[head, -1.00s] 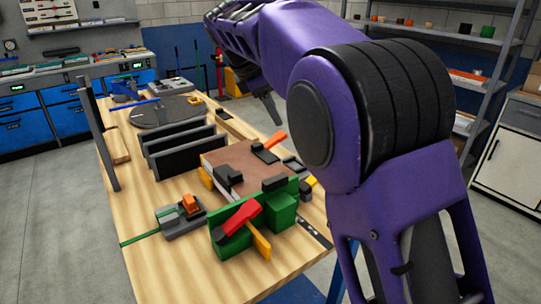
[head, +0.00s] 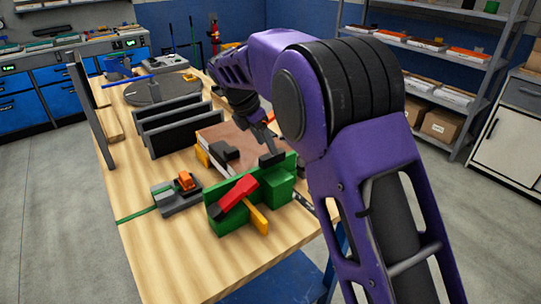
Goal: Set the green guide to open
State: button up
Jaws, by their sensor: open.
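The green guide (head: 220,222) is a green block at the near right part of the wooden bench. A red lever (head: 238,196) lies slanted on its front, and a yellow bar (head: 257,220) sticks out beside the lever. A black block (head: 272,159) stands at its upper back edge. My gripper (head: 266,132) is above and behind the green guide, over the brown panel (head: 224,135), pointing down. It looks apart from the guide. It is small and partly hidden by my arm, and its jaws are open.
A round grey plate (head: 163,90) lies farther back. The bench's front left (head: 165,255) is bare.

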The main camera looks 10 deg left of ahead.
aim_at(270, 155)
jog(key=x, duration=0.5)
grip_shut()
dwell(1.4)
